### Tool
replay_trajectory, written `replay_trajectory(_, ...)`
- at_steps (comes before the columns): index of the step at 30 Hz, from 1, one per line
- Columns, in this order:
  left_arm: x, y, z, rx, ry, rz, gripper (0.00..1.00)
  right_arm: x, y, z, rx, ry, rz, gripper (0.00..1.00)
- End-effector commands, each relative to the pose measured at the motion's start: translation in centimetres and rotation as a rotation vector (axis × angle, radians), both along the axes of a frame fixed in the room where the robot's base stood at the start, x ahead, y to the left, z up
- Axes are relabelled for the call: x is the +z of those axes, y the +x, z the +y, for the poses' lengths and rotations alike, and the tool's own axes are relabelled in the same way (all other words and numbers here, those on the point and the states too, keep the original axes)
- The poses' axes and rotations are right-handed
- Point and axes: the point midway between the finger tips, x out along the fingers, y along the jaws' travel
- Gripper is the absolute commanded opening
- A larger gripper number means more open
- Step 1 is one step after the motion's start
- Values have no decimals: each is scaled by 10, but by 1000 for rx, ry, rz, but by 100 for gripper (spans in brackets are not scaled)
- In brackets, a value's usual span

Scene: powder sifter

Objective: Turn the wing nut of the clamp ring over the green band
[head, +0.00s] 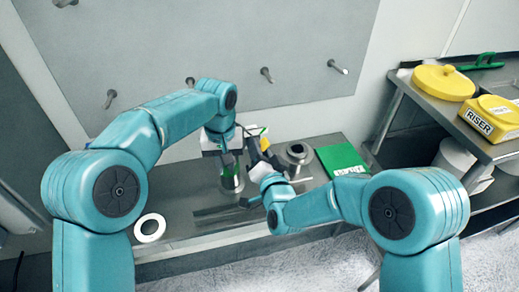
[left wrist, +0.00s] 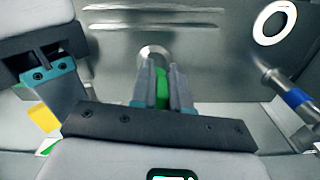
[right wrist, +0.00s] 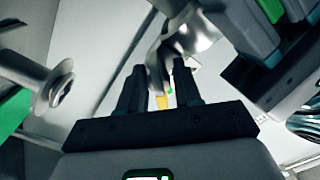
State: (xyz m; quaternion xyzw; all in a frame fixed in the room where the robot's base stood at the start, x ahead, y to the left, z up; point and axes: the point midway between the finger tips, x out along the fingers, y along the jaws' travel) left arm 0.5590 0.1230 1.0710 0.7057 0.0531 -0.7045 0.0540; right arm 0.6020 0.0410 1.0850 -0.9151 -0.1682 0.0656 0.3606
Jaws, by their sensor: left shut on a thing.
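My left gripper (head: 231,167) is shut on a green piece (left wrist: 162,88), which I take to be the green band. In the left wrist view the green shows between its two fingers (left wrist: 166,80). A round steel part (left wrist: 154,52) lies just beyond them; a steel cylinder (head: 232,184) stands below this gripper in the head view. My right gripper (head: 249,153) is beside the left one. In the right wrist view its fingers (right wrist: 160,75) are apart, with a curved steel piece (right wrist: 183,38) at and beyond the tips. I cannot tell the wing nut clearly.
A flanged steel part (head: 297,153) and a green box (head: 340,157) stand right on the bench. A white ring (head: 149,228) lies at its front left. Yellow containers (head: 443,82) stand on the right shelf. Pegs (head: 266,74) stick out from the wall. My two grippers are close together.

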Motion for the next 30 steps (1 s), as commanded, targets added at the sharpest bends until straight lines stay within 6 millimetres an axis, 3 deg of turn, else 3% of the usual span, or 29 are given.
replay_trajectory(11, 0, 0, 0, -1, -1, -1, 0, 0, -6, -3, -1, 0, 1, 35)
replay_trajectory(24, 0, 0, 0, -1, 0, -1, 0, 0, -91, -35, 0, -1, 3, 35)
replay_trajectory(30, 0, 0, 0, 0, 0, -1, 0, 0, -111, -42, -1, 0, 1, 35)
